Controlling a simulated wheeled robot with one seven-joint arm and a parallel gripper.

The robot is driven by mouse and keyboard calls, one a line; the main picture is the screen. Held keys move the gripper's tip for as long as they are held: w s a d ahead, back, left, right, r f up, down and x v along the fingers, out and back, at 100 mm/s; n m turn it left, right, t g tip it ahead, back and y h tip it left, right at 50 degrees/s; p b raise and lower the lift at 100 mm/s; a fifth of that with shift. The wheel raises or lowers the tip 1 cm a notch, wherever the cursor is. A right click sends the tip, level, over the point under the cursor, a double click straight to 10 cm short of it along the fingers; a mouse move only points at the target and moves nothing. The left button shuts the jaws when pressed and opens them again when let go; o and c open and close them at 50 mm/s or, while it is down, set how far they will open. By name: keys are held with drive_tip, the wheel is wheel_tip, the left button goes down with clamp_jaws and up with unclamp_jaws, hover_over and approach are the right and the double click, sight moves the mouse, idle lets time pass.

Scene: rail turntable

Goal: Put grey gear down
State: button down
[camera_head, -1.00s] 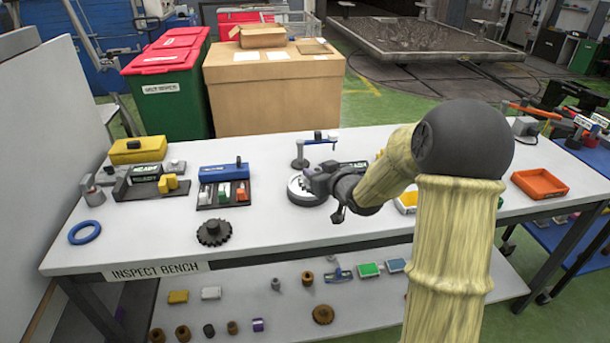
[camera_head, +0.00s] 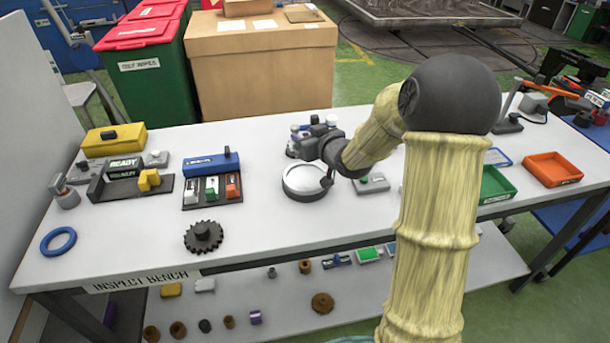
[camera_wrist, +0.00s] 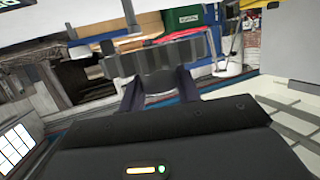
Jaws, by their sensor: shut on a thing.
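My gripper (camera_head: 303,146) is above the bench, over the back side of a round white disc with a grey rim (camera_head: 304,193). In the wrist view my gripper (camera_wrist: 160,80) is shut on the grey gear (camera_wrist: 155,62), whose toothed edge lies across the two fingers. I cannot clearly make out the held gear in the head view. A separate dark toothed gear (camera_head: 203,237) lies flat on the bench, left of the disc and nearer the front edge.
The inspect bench (camera_head: 270,235) has bare room around the dark gear. A blue ring (camera_head: 58,241), a blue box with small blocks (camera_head: 211,162), a green tray (camera_head: 495,186) and an orange tray (camera_head: 552,169) stand on it. Cardboard boxes (camera_head: 262,70) stand behind.

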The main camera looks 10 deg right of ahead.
hover_over(306, 177)
drive_tip(key=shift+f, duration=3.05)
drive_tip(key=shift+f, duration=1.9)
drive_tip(key=shift+f+b, duration=0.2)
drive_tip(key=shift+b, duration=0.2)
drive_tip(key=c, duration=1)
unclamp_jaws()
drive_tip(key=shift+r, duration=0.1)
